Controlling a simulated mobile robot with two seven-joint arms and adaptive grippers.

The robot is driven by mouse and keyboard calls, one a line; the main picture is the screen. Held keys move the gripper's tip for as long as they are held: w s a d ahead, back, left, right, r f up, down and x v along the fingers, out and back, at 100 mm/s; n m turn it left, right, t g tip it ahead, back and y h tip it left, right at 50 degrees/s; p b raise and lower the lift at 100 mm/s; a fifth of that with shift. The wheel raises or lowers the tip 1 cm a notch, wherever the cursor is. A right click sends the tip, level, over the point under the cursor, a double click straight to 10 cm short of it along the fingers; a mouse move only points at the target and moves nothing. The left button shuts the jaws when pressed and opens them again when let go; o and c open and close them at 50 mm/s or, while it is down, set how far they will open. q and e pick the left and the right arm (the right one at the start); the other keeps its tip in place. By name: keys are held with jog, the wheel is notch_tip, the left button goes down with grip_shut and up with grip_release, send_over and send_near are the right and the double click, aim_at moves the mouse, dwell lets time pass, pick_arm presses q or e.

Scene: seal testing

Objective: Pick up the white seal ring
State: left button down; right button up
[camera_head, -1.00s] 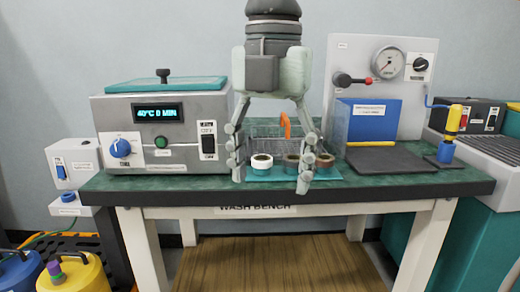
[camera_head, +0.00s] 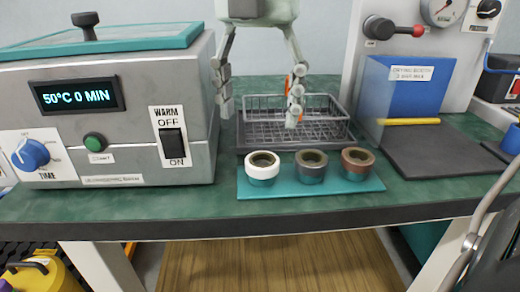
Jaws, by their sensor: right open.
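The white seal ring (camera_head: 263,171) is the left one of three rings on a teal mat (camera_head: 375,183) at the bench's front. A grey ring (camera_head: 311,171) stands in the middle and a brown ring (camera_head: 358,165) on the right. My right gripper (camera_head: 259,108) hangs from the top of the view with its fingers spread wide and nothing between them. It shows behind and above the rings, in front of the wire basket. My left gripper is not in view.
A grey heated bath (camera_head: 190,90) with a teal lid stands close on the left. A wire basket (camera_head: 300,130) stands behind the mat. A blue drying station (camera_head: 405,85) stands on the right. The green bench strip (camera_head: 210,205) before the mat is clear.

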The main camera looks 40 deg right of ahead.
aim_at(262, 164)
jog(key=f, duration=0.6)
jog(key=shift+s+d+f, duration=0.1)
jog(key=shift+d+f, duration=0.15)
jog(key=shift+d, duration=0.1)
jog(key=shift+f, duration=0.55)
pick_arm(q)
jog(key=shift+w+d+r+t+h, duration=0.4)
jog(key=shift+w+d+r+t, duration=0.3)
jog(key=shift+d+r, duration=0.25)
pick_arm(e)
jog(key=shift+c, duration=0.6)
jog(key=c, duration=1.1)
jog(key=shift+c, duration=0.2)
jog(key=shift+r, duration=0.1)
